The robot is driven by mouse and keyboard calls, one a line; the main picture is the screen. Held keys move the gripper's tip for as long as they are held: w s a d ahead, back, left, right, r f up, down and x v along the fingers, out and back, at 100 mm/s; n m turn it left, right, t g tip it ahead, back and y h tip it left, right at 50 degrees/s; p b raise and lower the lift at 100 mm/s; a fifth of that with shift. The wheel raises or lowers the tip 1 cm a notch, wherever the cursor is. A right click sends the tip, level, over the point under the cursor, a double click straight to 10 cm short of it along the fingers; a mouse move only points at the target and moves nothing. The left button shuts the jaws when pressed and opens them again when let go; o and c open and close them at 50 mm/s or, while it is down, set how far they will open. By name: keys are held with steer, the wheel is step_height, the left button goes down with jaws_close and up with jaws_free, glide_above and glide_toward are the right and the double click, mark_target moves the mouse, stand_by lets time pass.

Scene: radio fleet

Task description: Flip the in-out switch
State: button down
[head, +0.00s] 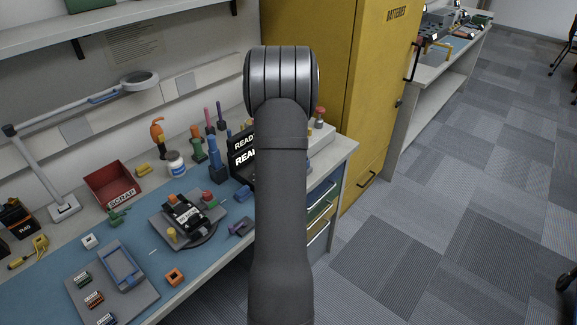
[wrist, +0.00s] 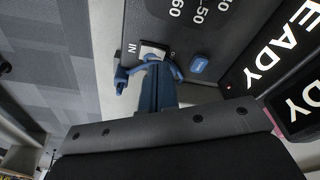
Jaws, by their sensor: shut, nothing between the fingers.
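The in-out switch (wrist: 153,49) shows in the wrist view as a small pale plate on a dark panel (wrist: 190,28), with "IN" printed to its left and a partly hidden label to its right. My gripper (wrist: 156,72) is shut and empty, its blue fingers right at the switch. The fingertips overlap the plate's lower edge; I cannot tell whether they touch it. The switch's lever and its position are hidden or unclear. In the head view my arm covers the gripper and the switch.
A blue button (wrist: 199,65) sits close right of the switch. Lit "READY" displays (wrist: 285,50) stand further right. In the head view, a black display unit (head: 240,157) is partly behind my arm, beside a yellow cabinet (head: 372,95). A red scrap bin (head: 112,186) stands left on the bench.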

steer(key=shift+f, duration=0.85)
stand_by(0.5)
steer(key=shift+r, duration=0.1)
step_height(320, 180, up, 7)
stand_by(0.7)
step_height(320, 180, down, 7)
steer(key=shift+f, duration=0.1)
stand_by(0.6)
steer(key=shift+r, duration=0.2)
